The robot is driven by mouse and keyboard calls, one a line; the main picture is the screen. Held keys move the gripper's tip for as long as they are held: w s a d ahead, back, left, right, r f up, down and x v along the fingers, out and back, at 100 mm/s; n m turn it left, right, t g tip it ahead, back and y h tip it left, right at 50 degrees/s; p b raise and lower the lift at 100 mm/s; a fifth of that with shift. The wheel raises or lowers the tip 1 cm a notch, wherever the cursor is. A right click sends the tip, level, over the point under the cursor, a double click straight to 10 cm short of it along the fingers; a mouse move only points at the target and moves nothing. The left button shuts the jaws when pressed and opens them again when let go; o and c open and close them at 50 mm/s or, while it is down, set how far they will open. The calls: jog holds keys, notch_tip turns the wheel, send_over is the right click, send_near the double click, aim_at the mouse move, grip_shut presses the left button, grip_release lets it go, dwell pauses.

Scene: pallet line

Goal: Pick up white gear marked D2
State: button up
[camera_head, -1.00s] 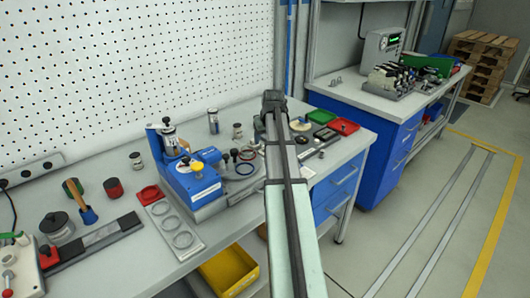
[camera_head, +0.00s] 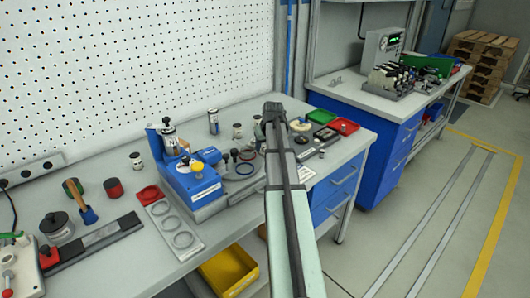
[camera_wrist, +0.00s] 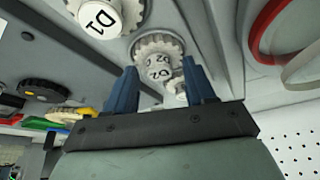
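In the wrist view, the white gear marked D2 (camera_wrist: 150,46) has a toothed rim and a raised hub, and its label appears upside down. My gripper (camera_wrist: 164,72) is open, with one blue finger on each side of the gear's marked hub. I cannot tell whether either finger touches it. A second white gear, marked D1 (camera_wrist: 103,16), is at the upper left, outside the fingers. In the head view, my arm hides the gripper's fingers. A cream-white gear (camera_head: 300,126) shows right of the arm, its marking too small to read.
A green tray (camera_head: 321,117) and a red tray (camera_head: 344,127) lie at the bench's far right. A blue fixture (camera_head: 192,177) and several jars stand left of my arm. A black gear (camera_wrist: 45,92) and a red ring (camera_wrist: 262,38) flank the fingers in the wrist view.

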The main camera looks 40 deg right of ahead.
grip_shut()
dwell(0.3)
